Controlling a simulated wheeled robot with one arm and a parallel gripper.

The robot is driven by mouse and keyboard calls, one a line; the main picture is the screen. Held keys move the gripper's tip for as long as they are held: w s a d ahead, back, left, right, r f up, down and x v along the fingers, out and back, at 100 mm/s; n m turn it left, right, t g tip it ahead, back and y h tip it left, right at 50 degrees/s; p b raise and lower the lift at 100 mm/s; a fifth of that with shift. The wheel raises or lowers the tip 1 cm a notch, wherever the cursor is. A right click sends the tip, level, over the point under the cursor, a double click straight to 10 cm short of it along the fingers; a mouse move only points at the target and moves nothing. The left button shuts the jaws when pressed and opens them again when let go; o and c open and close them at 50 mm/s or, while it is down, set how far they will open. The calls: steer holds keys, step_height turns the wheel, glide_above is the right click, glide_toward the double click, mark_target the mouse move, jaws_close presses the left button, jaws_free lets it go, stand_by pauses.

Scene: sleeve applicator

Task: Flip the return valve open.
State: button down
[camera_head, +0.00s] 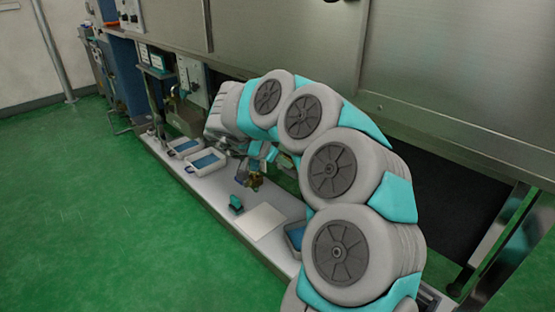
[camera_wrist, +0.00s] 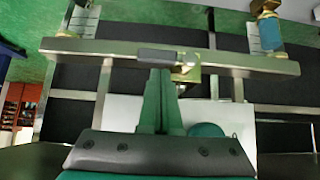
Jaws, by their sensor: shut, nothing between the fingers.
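A small brass valve body (camera_wrist: 188,69) sits on a metal rail in the wrist view, with a dark grey bar-like lever (camera_wrist: 157,56) beside it; I take this to be the return valve. The lever lies along the rail. My gripper (camera_wrist: 160,72) is shut and empty, its green fingers pointing at the lever. The fingertips overlap the lever's near edge in the picture; I cannot tell if they touch. In the head view a brass fitting (camera_head: 254,181) shows below my gripper, which my arm mostly hides.
The metal rail (camera_wrist: 100,47) crosses the wrist view, with uprights below it. A brass fitting with a blue part (camera_wrist: 271,30) stands at upper right. In the head view, trays (camera_head: 205,161), a teal object (camera_head: 236,204) and a white sheet (camera_head: 262,221) lie on the low ledge. Green floor is clear.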

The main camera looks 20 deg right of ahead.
steer(key=shift+d+f, duration=0.25)
steer(key=shift+d, duration=0.05)
